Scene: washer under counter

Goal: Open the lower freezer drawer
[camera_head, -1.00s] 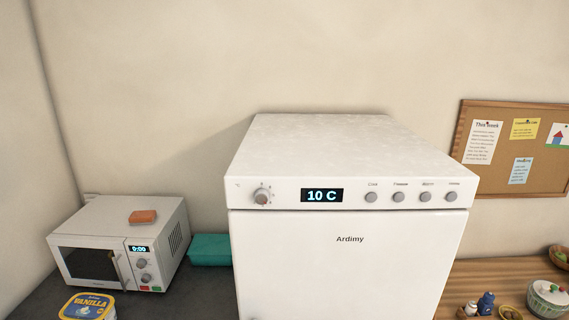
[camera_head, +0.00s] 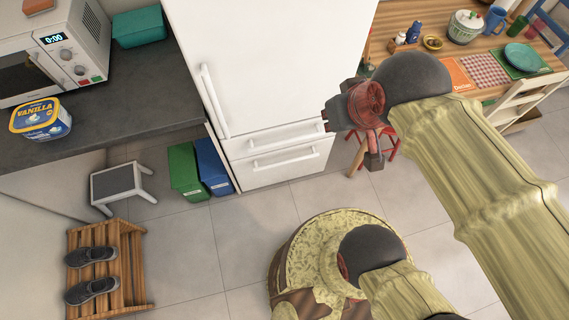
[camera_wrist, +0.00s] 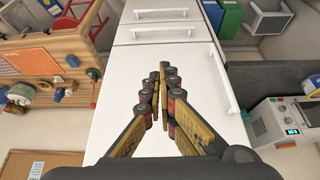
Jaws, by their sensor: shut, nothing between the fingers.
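The lower freezer drawer (camera_head: 287,174) is the bottom white panel of the fridge, closed, with a horizontal handle (camera_head: 285,161) along its upper part. In the wrist view its front (camera_wrist: 160,6) shows at the top edge, beyond the upper drawer. The upper drawer (camera_head: 263,144) is directly above it, also closed. My gripper (camera_head: 331,114) is at the right side of the fridge in the head view, higher than the drawers. In the wrist view its fingers (camera_wrist: 162,68) are together and empty, over the white fridge door (camera_wrist: 180,62). The gap to the door is unclear.
The fridge door has a long vertical handle (camera_head: 215,100). Green (camera_head: 187,170) and blue (camera_head: 212,165) bins stand left of the drawers. A red stool (camera_head: 385,148) and a wooden table (camera_head: 460,50) are on the right. The floor (camera_head: 250,225) before the drawers is partly clear.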

